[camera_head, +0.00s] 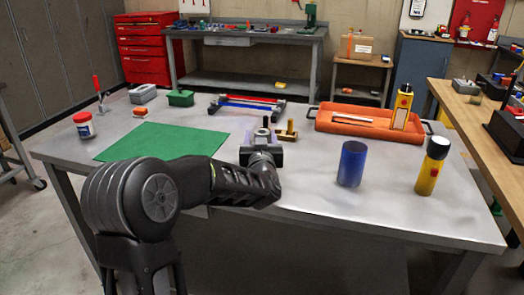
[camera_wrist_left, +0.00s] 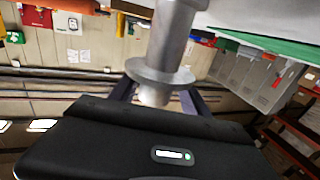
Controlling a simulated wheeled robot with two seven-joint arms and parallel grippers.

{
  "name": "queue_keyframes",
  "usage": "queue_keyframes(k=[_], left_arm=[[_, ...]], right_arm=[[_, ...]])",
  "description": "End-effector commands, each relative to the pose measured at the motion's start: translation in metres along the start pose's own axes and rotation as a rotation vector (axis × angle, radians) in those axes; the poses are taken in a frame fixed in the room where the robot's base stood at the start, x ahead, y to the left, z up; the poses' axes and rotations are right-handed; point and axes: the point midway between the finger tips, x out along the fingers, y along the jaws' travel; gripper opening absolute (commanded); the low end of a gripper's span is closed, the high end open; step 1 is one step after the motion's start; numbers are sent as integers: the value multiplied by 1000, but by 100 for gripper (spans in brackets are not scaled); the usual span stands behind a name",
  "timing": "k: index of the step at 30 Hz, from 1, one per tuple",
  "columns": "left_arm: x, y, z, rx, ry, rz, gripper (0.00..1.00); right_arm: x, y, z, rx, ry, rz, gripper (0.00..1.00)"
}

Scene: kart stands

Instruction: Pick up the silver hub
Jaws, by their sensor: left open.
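The silver hub (camera_wrist_left: 160,72) is a pale metal shaft with a round flange, large in the left wrist view. In the head view the hub (camera_head: 262,134) shows only in part, just beyond my left gripper (camera_head: 262,148) on the grey table. My left gripper is open, with a dark finger on either side of the hub's lower end in the wrist view. I cannot tell whether either finger touches it. The hub's near side is hidden by the gripper in the head view. My right gripper is not in view.
A brass-coloured part (camera_head: 287,133) stands close right of the hub. A blue cylinder (camera_head: 352,164) and a yellow flashlight (camera_head: 430,170) stand farther right. Behind are red and blue bars (camera_head: 247,105) and an orange tray (camera_head: 330,127). A green mat (camera_head: 160,143) lies left.

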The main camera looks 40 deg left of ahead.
Motion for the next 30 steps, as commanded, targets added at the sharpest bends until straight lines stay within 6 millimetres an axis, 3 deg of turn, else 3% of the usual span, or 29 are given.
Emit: queue_keyframes(k=[14, 30], left_arm=[[0, 0, 0, 0, 1, -1, 54], [0, -1, 0, 0, 0, -1, 10]], right_arm=[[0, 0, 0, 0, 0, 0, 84], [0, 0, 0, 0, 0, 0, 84]])
